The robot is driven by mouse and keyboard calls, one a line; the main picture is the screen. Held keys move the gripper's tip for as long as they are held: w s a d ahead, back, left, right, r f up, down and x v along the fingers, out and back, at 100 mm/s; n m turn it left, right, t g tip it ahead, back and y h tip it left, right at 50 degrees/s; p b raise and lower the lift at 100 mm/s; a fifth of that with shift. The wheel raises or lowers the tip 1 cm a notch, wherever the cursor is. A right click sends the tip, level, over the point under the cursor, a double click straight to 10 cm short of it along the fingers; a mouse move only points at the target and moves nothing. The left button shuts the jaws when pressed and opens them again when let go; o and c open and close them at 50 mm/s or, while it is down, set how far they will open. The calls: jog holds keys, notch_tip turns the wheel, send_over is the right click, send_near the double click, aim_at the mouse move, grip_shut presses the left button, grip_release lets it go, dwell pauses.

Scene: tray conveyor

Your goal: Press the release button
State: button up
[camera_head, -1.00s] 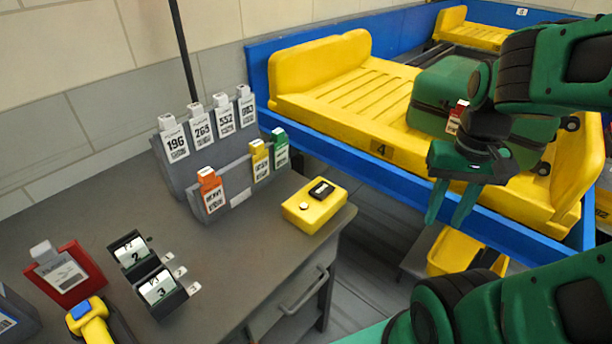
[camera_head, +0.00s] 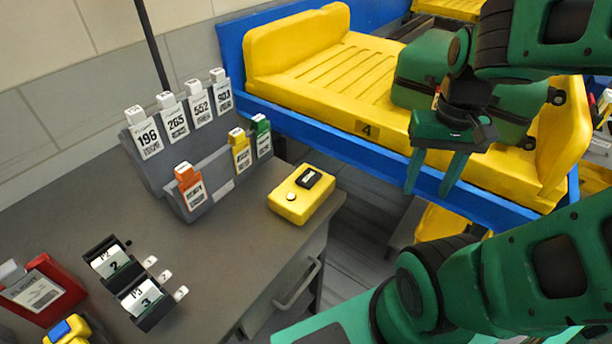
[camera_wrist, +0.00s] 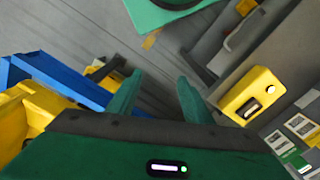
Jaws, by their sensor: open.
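The yellow button box (camera_head: 301,195) sits near the right edge of the grey desk. It has a round white button (camera_head: 291,197) and a dark window (camera_head: 309,178) on top. In the wrist view the box (camera_wrist: 251,96) shows at the right, with its white button (camera_wrist: 271,89) facing up. My gripper (camera_head: 428,190) is open and empty, fingers pointing down, to the right of the box and in front of the conveyor. In the wrist view its two fingers (camera_wrist: 158,98) are apart with only floor between them.
A green suitcase (camera_head: 420,72) lies in yellow tray 4 (camera_head: 300,70) on the blue-railed conveyor. The desk (camera_head: 230,245) holds a rack of numbered tags (camera_head: 205,165), a two-slot holder (camera_head: 130,283), a red card holder (camera_head: 42,290) and a yellow scanner (camera_head: 68,329).

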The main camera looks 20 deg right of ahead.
grip_shut()
dwell(1.7)
